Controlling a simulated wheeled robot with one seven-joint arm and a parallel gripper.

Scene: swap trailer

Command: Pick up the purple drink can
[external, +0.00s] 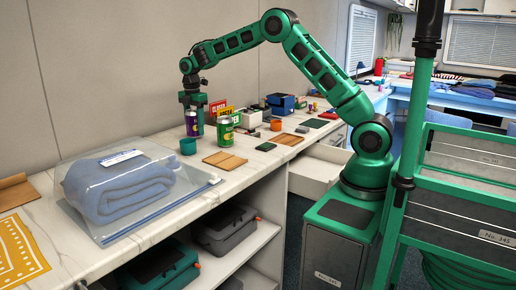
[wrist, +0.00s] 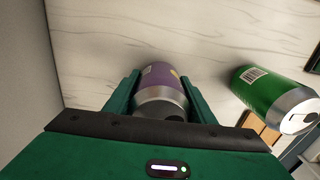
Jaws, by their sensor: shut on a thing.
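The purple drink can (external: 192,124) stands upright at the back of the marble-look counter, near the wall. My gripper (external: 193,108) reaches down over it from above and is shut on it. In the wrist view, the purple can (wrist: 161,88) sits between the two green fingers (wrist: 160,98), its silver top toward the camera. The fingers hide part of the can in the external view. I cannot tell whether the can's base touches the counter.
A green can (external: 225,131) stands just right of the purple one, and also shows in the wrist view (wrist: 262,92). A teal cup (external: 188,147) and wooden board (external: 225,160) are in front. A bagged blue towel (external: 125,188) lies left. Signs and a blue box (external: 281,101) stand right.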

